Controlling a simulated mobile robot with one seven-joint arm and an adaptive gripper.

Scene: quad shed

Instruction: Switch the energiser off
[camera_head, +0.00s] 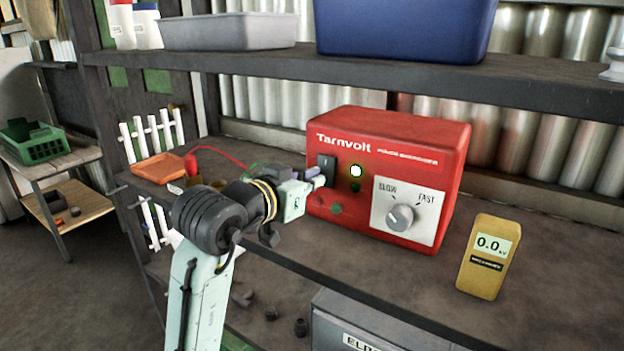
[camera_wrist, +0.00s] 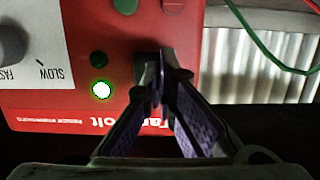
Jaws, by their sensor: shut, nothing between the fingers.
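The energiser (camera_head: 385,160) is a red box marked Tarnvolt on the shelf. A light on its front glows white with a green rim; it also shows in the wrist view (camera_wrist: 101,90). A dark switch (camera_head: 326,170) sits left of the light. My gripper (camera_head: 320,181) is shut and empty, its fingertips right at the switch. In the wrist view my gripper (camera_wrist: 160,78) covers most of the dark switch (camera_wrist: 145,67). I cannot tell whether the tips touch it or which way it is set.
A dial (camera_head: 399,217) marked slow and fast is on the energiser's right front. A yellow meter (camera_head: 486,257) reading 0.0 stands to the right. An orange tray (camera_head: 159,168) and red and green wires lie left. An upper shelf (camera_head: 390,78) runs above.

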